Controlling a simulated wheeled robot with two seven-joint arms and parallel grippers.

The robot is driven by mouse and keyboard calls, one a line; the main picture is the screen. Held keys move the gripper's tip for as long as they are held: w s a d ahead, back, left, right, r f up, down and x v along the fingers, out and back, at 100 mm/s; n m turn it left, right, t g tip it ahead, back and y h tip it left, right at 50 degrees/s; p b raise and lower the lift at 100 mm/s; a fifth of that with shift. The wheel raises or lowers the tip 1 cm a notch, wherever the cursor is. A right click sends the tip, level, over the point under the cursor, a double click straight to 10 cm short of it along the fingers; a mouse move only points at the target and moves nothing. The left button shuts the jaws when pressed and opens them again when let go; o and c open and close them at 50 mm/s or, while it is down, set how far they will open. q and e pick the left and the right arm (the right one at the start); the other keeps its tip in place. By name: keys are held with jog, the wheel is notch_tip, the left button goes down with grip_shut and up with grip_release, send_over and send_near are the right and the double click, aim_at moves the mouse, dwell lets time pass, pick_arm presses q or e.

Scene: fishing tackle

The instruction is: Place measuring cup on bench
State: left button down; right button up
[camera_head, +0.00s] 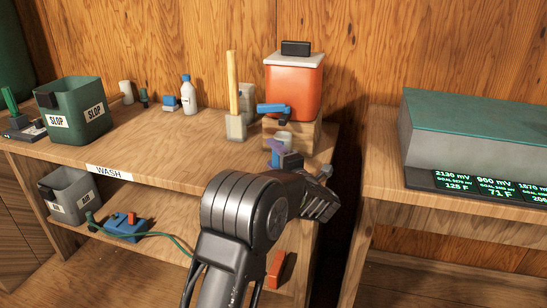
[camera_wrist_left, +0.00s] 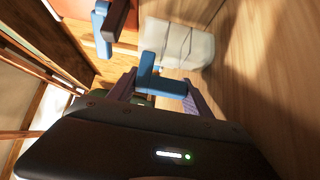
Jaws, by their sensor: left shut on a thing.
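The measuring cup (camera_wrist_left: 178,44) is pale and translucent with a blue handle (camera_wrist_left: 150,78). My left gripper (camera_wrist_left: 158,90) is shut on that handle, with a purple-grey finger on either side. In the head view the cup (camera_head: 284,140) shows small, just below the blue tap of the orange cooler, over the right end of the wash bench (camera_head: 165,140). My left gripper (camera_head: 278,152) is partly hidden there behind my own wrist. I cannot tell whether the cup's base touches the bench.
The orange cooler (camera_head: 292,90) stands on a wooden block behind the cup, its blue tap (camera_head: 272,108) close above. A wooden-handled brush (camera_head: 235,110) stands to the left. A green slop bucket (camera_head: 85,115) is further left. The bench's middle is clear. A gap separates the right-hand table (camera_head: 385,180).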

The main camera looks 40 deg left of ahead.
pick_arm(q)
jog(key=shift+f, duration=0.1)
jog(key=shift+c, duration=2.2)
grip_release()
jog(key=shift+r, duration=0.2)
jog(key=v, duration=1.2)
